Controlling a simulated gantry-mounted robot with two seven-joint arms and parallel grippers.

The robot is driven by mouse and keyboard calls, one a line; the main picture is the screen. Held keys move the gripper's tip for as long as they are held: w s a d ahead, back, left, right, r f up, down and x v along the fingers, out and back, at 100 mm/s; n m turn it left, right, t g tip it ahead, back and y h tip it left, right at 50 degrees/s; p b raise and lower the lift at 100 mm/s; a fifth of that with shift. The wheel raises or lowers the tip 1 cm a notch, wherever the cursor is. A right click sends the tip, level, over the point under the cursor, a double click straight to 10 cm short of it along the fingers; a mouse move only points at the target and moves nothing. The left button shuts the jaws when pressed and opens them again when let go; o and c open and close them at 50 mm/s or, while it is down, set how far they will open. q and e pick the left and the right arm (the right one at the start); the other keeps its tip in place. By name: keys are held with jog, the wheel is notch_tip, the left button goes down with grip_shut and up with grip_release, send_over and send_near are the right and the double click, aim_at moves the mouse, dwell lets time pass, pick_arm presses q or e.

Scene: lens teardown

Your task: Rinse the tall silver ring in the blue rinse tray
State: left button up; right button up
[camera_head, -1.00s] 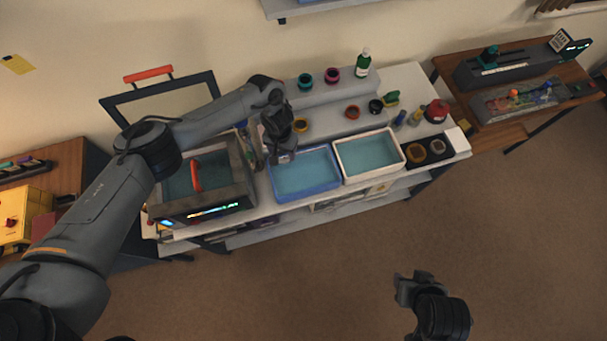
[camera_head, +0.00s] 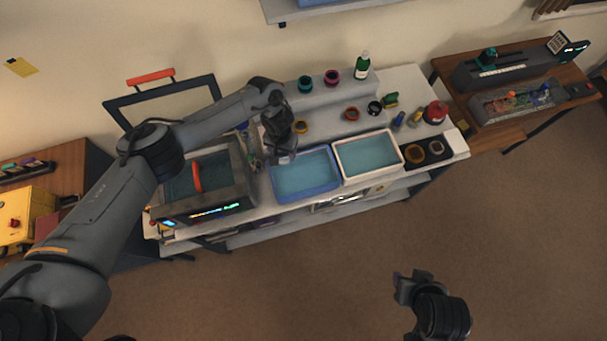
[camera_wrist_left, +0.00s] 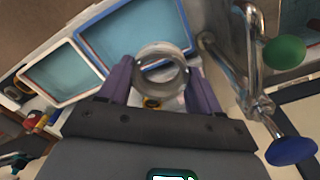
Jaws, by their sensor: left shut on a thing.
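My left gripper (camera_head: 286,156) is over the left end of the blue rinse tray (camera_head: 303,175), near its back left corner. In the left wrist view my left gripper (camera_wrist_left: 160,82) is shut on the tall silver ring (camera_wrist_left: 161,68), holding it between two purple fingers. The ring is barely visible in the head view. The blue rinse tray (camera_wrist_left: 137,35) holds liquid and lies beyond the ring in the wrist view. My right gripper (camera_head: 414,280) hangs in front of the bench, over the floor, away from the trays; its jaw state is unclear.
A white tray (camera_head: 368,155) of liquid adjoins the blue one on the right. A grey tank (camera_head: 236,165) with an orange handle stands to the left. A metal tap (camera_wrist_left: 238,55) with green and blue knobs is close beside the ring.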

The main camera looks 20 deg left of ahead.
dwell(0.3)
pick_arm(q)
jog(key=shift+f, duration=0.15)
jog(key=shift+f, duration=0.45)
jog(key=shift+r, duration=0.2)
jog(key=shift+r+p, duration=0.4)
jog(key=shift+p, duration=0.25)
jog(key=shift+f, duration=0.15)
jog(key=shift+f, duration=0.45)
jog(key=shift+r, duration=0.1)
